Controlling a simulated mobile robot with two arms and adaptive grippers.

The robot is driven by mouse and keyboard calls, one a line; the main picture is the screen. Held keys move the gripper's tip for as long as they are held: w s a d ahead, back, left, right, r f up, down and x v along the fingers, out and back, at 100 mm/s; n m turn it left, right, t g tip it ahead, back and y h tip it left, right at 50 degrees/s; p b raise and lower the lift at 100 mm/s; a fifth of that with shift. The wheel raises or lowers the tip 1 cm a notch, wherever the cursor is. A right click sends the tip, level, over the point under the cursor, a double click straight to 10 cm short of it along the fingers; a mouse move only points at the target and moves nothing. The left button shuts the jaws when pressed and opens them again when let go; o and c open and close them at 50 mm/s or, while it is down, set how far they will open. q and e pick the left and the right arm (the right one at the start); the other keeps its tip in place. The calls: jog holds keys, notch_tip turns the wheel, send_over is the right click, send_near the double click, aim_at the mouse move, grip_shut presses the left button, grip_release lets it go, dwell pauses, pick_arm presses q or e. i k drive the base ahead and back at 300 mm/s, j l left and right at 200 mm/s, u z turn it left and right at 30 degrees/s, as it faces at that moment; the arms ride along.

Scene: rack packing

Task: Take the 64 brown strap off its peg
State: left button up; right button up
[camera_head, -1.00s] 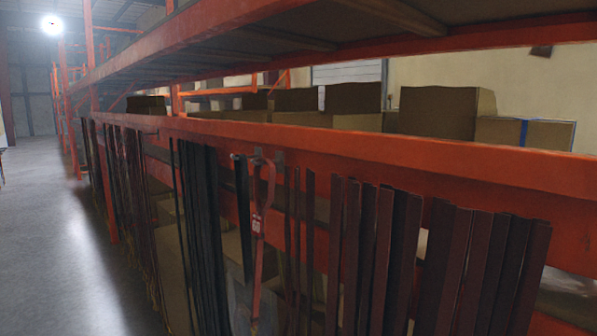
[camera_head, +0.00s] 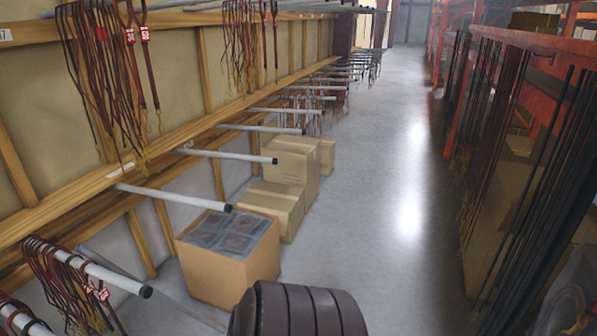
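No strap in view can be read as number 64. Two brown straps with red tags, a tagged strap (camera_head: 129,36) and another beside it (camera_head: 146,34), hang at the upper left; their tag numbers are too small to be sure of. A bundle of reddish-brown straps (camera_head: 50,262) hangs on a grey peg (camera_head: 103,272) at the lower left, with red tags among them that I cannot read. More brown straps (camera_head: 238,42) hang farther along the upper wall. Neither of my grippers is in view.
Bare grey pegs (camera_head: 175,197) with black tips jut from the wooden wall rail (camera_head: 150,150). Cardboard boxes, including an open box (camera_head: 215,280), stand below. The grey floor aisle (camera_head: 385,200) is clear. An orange rack with dark hanging strips (camera_head: 490,110) lines the right side.

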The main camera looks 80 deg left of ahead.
aim_at(103, 294)
jog(key=u, duration=4.2)
jog(key=i+l, duration=0.15)
jog(key=l, duration=0.2)
jog(key=i+l+u, duration=0.1)
jog(key=i+l, duration=0.25)
jog(key=l, duration=0.3)
jog(key=i+l+u, duration=0.15)
jog(key=l, duration=0.2)
jog(key=i+l, duration=0.15)
jog(key=l, duration=0.2)
jog(key=i+l+u, duration=0.1)
jog(key=l, duration=0.3)
jog(key=i+l, duration=0.2)
jog(key=l, duration=0.15)
jog(key=i+l+u, duration=0.1)
jog(key=l, duration=0.3)
